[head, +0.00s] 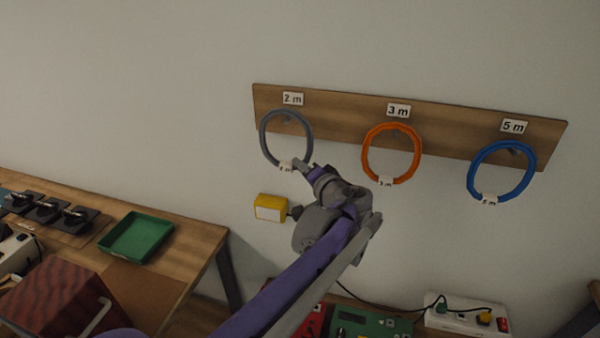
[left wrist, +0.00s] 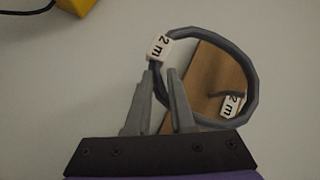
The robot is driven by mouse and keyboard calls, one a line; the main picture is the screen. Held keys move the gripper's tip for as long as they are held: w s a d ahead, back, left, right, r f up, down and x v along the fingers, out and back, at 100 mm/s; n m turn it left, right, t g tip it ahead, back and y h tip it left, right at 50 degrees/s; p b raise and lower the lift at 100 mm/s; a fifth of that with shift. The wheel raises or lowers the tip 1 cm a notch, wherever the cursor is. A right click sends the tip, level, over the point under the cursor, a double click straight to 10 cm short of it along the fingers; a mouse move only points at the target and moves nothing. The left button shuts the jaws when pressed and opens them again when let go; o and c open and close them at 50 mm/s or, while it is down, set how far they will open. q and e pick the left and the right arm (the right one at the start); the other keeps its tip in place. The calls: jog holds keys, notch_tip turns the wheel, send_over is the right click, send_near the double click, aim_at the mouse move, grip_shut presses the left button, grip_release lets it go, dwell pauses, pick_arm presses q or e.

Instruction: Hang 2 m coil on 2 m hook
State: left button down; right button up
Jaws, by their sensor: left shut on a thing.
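The grey 2 m coil (head: 264,144) is in front of the left end of the wooden hook board (head: 345,122), below the 2 m sign (head: 292,99). My left gripper (head: 301,166) is shut on its lower edge, beside its white 2 m tag (head: 286,167). In the left wrist view the fingers (left wrist: 162,72) grip the coil (left wrist: 254,75) near its tag (left wrist: 158,47). The 2 m hook (left wrist: 228,95) shows inside the ring. I cannot tell whether the coil rests on the hook. My right gripper is not in view.
An orange coil (head: 365,154) hangs at the 3 m sign (head: 398,110), and a blue coil (head: 472,176) at the 5 m sign (head: 514,126). A yellow box (head: 270,208) is on the wall below. A bench with a green tray (head: 137,237) stands at the left.

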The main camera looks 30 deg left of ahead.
pick_arm(q)
jog(key=shift+w+a, duration=0.2)
jog(key=shift+w, duration=0.6)
jog(key=shift+w+a+f, duration=0.1)
jog(key=shift+w+f, duration=0.5)
jog(key=shift+f, duration=0.25)
jog(key=c, duration=0.7)
grip_release()
jog(key=v, duration=1.1)
notch_tip(320, 180, down, 7)
jog(key=b, duration=0.4)
